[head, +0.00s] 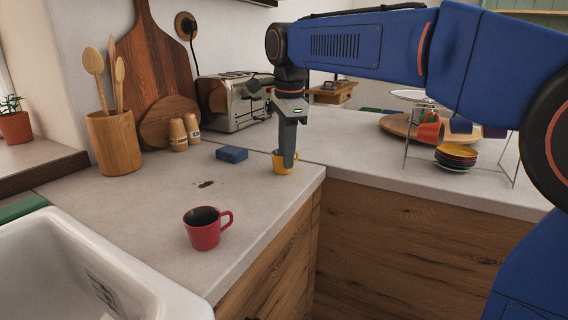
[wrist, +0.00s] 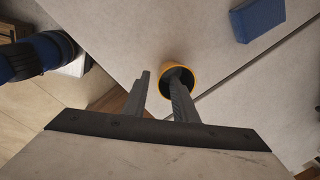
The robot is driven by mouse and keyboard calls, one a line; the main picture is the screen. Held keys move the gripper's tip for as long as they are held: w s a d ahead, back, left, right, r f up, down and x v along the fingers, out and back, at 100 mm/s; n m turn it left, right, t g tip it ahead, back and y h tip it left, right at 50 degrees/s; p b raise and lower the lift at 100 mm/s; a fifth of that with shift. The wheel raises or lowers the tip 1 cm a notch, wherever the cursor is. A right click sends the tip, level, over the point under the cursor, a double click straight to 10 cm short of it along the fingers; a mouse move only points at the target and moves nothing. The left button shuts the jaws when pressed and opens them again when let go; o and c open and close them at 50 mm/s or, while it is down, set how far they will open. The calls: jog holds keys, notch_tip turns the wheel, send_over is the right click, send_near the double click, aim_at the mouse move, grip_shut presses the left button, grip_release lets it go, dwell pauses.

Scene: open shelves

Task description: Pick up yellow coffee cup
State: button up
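The yellow coffee cup (head: 280,167) stands upright on the counter near its front corner, partly hidden behind my gripper in the head view. In the wrist view I look down at its round yellow rim (wrist: 194,72) and dark inside. My gripper (head: 289,160) points straight down at the cup. In the wrist view my gripper (wrist: 158,80) has its two fingers apart. The right finger reaches over the cup's opening, apparently into it, and the left finger is outside the rim. A gap shows between the left finger and the cup wall.
A blue block (head: 232,154) lies left of the cup and shows in the wrist view (wrist: 257,18). A red mug (head: 203,228) stands nearer the sink (head: 70,262). A toaster (head: 236,101) is behind. A rack with stacked bowls (head: 456,157) stands right.

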jog(key=shift+w+f, duration=0.15)
jog(key=shift+f, duration=1.2)
jog(key=shift+c, duration=0.4)
grip_shut()
jog(key=shift+r, duration=0.15)
notch_tip(320, 180, up, 10)
jog(key=shift+f, duration=0.1)
